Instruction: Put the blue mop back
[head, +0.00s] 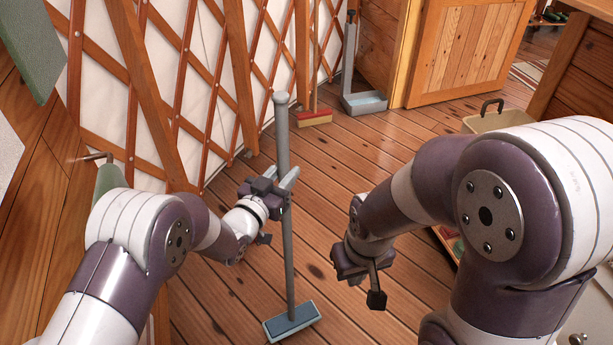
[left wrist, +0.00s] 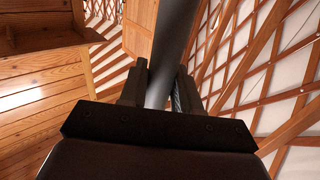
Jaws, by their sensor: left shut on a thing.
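The blue mop (head: 290,268) stands nearly upright in the head view, with a grey-blue pole and a flat blue head low over the plank floor. I cannot tell whether its head touches the floor. My left gripper (head: 284,184) is shut on the pole in its upper part. In the left wrist view the pole (left wrist: 172,45) runs up between the fingers of my left gripper (left wrist: 163,92). My right gripper (head: 366,285) hangs to the right of the mop, apart from it and empty; its finger gap is unclear.
A red-headed broom (head: 314,118) and a grey dustpan-like tool (head: 364,103) stand by the lattice wall (head: 215,90). A peg (head: 98,157) sticks out of the wooden panel at left. A beige basket (head: 492,122) is at right. The middle floor is clear.

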